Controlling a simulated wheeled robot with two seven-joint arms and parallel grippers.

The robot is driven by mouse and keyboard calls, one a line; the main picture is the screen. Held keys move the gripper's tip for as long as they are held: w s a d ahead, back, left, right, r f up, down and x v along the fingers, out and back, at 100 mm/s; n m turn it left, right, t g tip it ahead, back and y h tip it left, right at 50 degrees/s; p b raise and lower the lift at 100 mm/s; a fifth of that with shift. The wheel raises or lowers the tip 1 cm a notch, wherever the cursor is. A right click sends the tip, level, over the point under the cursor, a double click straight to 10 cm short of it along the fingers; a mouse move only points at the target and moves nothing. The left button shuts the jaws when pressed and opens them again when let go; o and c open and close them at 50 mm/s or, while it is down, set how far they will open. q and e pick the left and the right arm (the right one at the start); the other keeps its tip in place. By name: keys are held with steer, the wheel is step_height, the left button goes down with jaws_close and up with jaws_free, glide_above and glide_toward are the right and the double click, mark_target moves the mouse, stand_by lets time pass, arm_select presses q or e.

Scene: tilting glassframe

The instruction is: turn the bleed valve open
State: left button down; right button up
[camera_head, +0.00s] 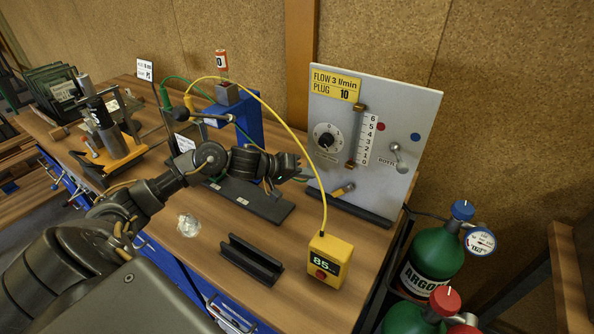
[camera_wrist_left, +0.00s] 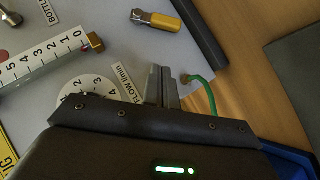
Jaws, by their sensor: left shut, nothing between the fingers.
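A grey upright panel (camera_head: 345,95) stands at the back of the bench. Low on it is a small valve with a yellow handle (camera_head: 343,190), which looks like the bleed valve. In the left wrist view this yellow-handled valve (camera_wrist_left: 158,20) lies near the top, beyond the fingertips. My left gripper (camera_head: 302,170) is in front of the panel's lower left part. In the left wrist view its fingers (camera_wrist_left: 161,85) are together and empty, apart from the yellow handle. My right gripper is not in view.
The panel also carries a flow dial (camera_head: 327,137), a scale tube (camera_head: 363,138) and a bottle lever (camera_head: 398,157). A yellow meter (camera_head: 330,260) with a yellow cable stands in front. A dark channel block (camera_head: 250,260) lies beside it. Gas bottles (camera_head: 432,262) stand at right.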

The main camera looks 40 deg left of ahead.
mark_target(339, 188)
arm_select(q)
steer(key=w+d+f, duration=0.1)
steer(key=d, duration=0.1)
steer(key=w+d+f+p, duration=0.1)
steer(key=w+f, duration=0.1)
steer(key=shift+w+d+f, duration=0.1)
steer(key=shift+d, duration=0.3)
steer(key=shift+d+f, duration=0.65)
